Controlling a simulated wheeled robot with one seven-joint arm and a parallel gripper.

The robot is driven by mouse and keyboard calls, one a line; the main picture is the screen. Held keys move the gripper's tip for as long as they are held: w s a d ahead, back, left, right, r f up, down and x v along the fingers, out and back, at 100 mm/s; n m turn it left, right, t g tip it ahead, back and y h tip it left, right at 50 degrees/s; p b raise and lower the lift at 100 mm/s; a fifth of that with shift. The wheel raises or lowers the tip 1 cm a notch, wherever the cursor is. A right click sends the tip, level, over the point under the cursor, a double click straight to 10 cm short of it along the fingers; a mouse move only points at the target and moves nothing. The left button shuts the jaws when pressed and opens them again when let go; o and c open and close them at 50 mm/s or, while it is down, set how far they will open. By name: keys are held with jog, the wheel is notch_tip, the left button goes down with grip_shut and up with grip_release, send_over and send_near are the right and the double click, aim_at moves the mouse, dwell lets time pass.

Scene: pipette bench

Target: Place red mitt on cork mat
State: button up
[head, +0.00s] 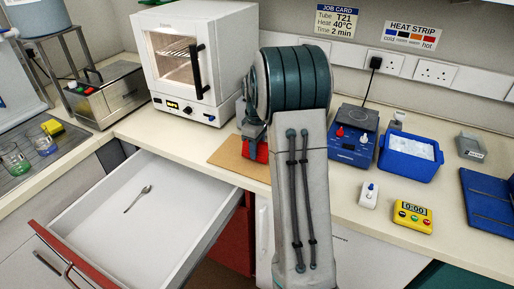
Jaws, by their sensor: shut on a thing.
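The cork mat (228,153) lies flat on the bench, in front of the white oven. The red mitt (261,153) shows as a small red patch at the right part of the mat, low under my wrist. Most of it is hidden by my arm. My gripper (254,138) points down over the mat and is shut on the red mitt. Its fingertips are mostly hidden. I cannot tell whether the mitt touches the mat or hangs just above it.
An open drawer (101,197) with a spoon (138,199) juts out at the front left. The white oven (197,62) stands behind the mat. A blue heater block (352,137), blue ice tub (410,154) and yellow timer (412,217) stand to the right.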

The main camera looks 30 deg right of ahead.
jog(key=shift+f, duration=0.4)
jog(key=shift+f, duration=0.15)
jog(key=o, duration=1)
